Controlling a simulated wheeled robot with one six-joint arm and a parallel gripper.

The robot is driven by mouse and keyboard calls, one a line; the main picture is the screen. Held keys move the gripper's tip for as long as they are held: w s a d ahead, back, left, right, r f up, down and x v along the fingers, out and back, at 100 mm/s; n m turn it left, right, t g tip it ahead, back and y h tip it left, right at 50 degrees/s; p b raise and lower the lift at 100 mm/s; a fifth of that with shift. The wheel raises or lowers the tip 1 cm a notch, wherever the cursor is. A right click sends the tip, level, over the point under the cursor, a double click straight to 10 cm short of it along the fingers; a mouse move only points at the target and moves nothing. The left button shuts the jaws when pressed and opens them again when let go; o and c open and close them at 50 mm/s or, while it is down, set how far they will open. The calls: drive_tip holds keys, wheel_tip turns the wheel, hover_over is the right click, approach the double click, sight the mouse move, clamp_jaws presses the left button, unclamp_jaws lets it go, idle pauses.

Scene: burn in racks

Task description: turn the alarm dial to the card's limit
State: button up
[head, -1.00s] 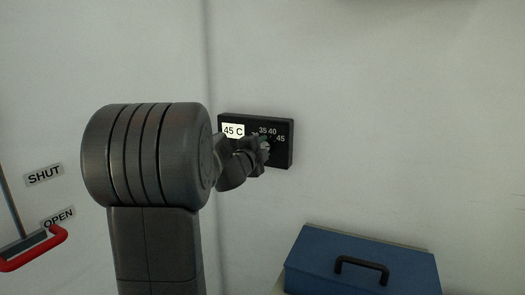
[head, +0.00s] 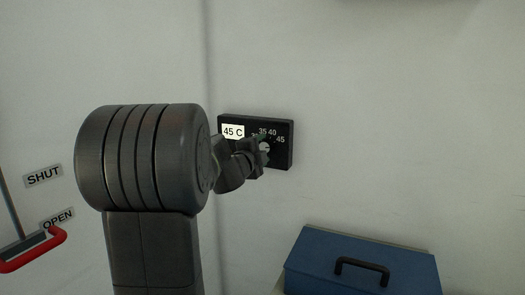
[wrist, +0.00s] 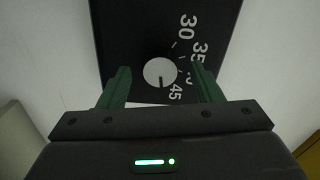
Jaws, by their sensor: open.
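The alarm panel (head: 282,157) is a black box on the wall with a dial scale. Its white card (head: 233,131) reads 45 C. The dial (wrist: 152,66) is a round pale knob in the wrist view, with a dark mark pointing straight down in that picture. The 45 label (wrist: 176,92) lies just right of that mark; whether the mark meets the 45 tick is unclear. My gripper (wrist: 160,71) is open, one green finger on each side of the dial with gaps to it. The right finger partly covers the scale near 40. In the head view my gripper partly hides the dial.
A blue case (head: 350,255) with a black handle stands below right of the panel. A red-handled lever (head: 35,250) with SHUT and OPEN labels is at the left. The wall right of the panel is clear.

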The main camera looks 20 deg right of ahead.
drive_tip(key=v, duration=1.3)
drive_tip(key=shift+b, duration=0.45)
drive_tip(key=p+x, duration=0.1)
drive_tip(key=x, duration=1.2)
drive_tip(key=shift+w+d, duration=0.25)
